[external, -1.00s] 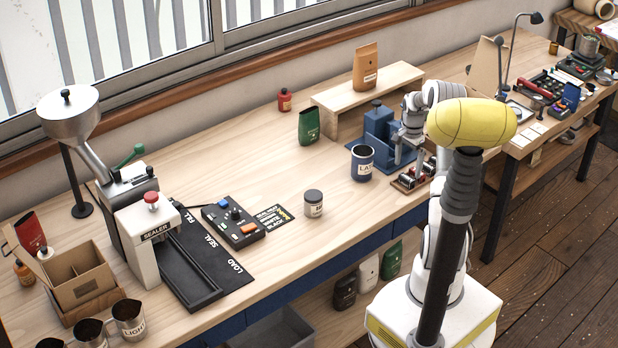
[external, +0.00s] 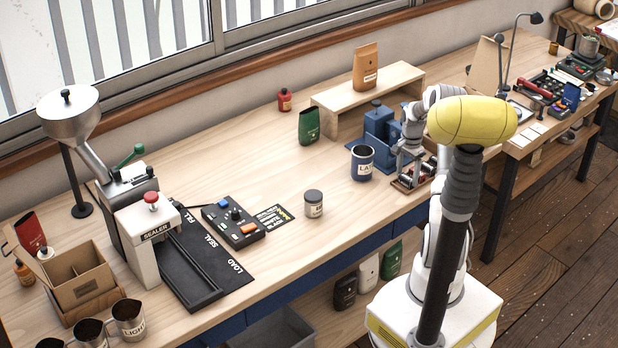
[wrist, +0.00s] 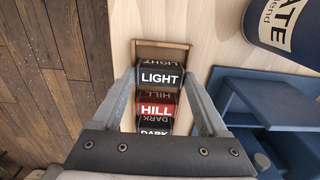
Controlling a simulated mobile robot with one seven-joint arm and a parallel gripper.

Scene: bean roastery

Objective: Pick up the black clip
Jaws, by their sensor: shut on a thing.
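In the wrist view, a black clip marked LIGHT (wrist: 160,78) sits between the fingertips of my gripper (wrist: 158,84). My gripper is shut on this clip, at the far end of a small wooden rack (wrist: 162,45). A red clip marked HILL (wrist: 156,107) and a dark clip marked DARK (wrist: 154,133) are in line behind it, nearer my palm. The lower part of the DARK clip is hidden by my gripper body. In the external view, my gripper (external: 408,176) is down at the rack (external: 402,187), and the clips there are too small to read.
A blue mug (external: 362,165) stands just left of the rack. A blue stepped fixture (external: 377,132) is close behind it. A wooden shelf (external: 340,95) and a small jar (external: 313,204) stand farther off. The bench's front edge is close to the rack.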

